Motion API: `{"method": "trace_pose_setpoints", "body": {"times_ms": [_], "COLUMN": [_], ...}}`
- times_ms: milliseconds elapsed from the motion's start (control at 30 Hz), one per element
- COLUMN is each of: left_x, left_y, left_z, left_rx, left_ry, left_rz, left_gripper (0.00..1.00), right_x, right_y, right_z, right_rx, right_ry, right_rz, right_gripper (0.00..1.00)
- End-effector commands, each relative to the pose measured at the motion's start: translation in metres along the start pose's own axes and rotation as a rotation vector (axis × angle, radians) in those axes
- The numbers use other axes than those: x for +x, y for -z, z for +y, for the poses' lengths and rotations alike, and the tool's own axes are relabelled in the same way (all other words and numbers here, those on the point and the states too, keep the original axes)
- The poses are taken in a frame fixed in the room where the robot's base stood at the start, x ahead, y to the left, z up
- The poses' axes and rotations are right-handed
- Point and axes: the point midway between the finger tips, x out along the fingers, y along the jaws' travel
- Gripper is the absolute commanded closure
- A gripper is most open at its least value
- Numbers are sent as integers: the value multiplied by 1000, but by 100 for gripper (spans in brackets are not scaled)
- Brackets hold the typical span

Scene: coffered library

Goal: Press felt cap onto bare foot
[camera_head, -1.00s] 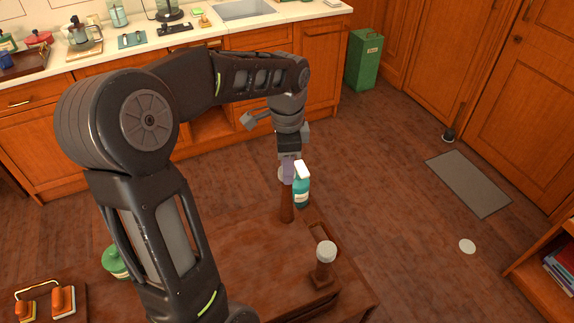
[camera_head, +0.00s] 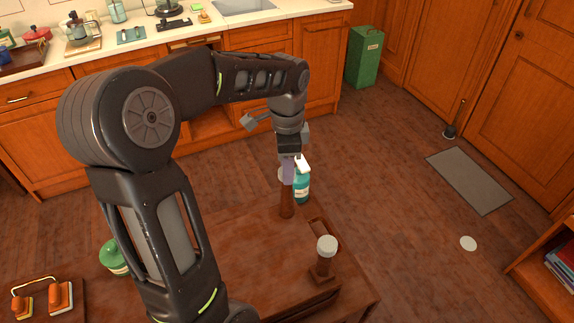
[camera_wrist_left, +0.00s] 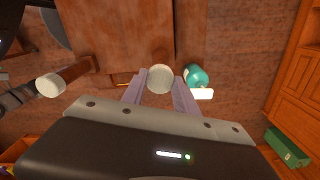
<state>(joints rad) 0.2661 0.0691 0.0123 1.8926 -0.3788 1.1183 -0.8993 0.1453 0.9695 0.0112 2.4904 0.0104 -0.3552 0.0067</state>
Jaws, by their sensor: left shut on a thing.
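My left gripper (camera_head: 288,172) is shut at the top of an upright brown leg (camera_head: 286,204) of the wooden piece. In the left wrist view, a pale round felt cap (camera_wrist_left: 160,78) sits between the two lilac fingers (camera_wrist_left: 161,92). The cap shows only as a pale sliver (camera_head: 281,174) beside the fingers in the head view. It is at the leg's upper end; whether it is seated flush is hidden. A second leg (camera_head: 324,268) nearer the front has a white cap (camera_head: 327,246) on top, also visible in the left wrist view (camera_wrist_left: 50,85).
A teal spray bottle (camera_head: 303,187) stands close beside the gripper. A green jar (camera_head: 114,257) and orange-handled blocks (camera_head: 60,296) are at the left.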

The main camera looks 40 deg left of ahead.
Motion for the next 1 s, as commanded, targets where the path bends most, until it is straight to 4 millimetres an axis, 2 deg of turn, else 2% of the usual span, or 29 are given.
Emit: {"method": "trace_pose_setpoints", "body": {"times_ms": [400,433,700,1000], "left_x": [11,10,10,10], "left_y": [0,0,0,0], "left_z": [0,0,0,0], "left_rx": [0,0,0,0], "left_ry": [0,0,0,0], "left_rz": [0,0,0,0], "left_gripper": [100,62,40,39], "right_x": [7,6,6,6], "right_y": [0,0,0,1], "right_z": [3,2,2,2], "right_rx": [0,0,0,-1], "right_ry": [0,0,0,2], "right_rz": [0,0,0,2], "right_gripper": [38,38,38,38]}}
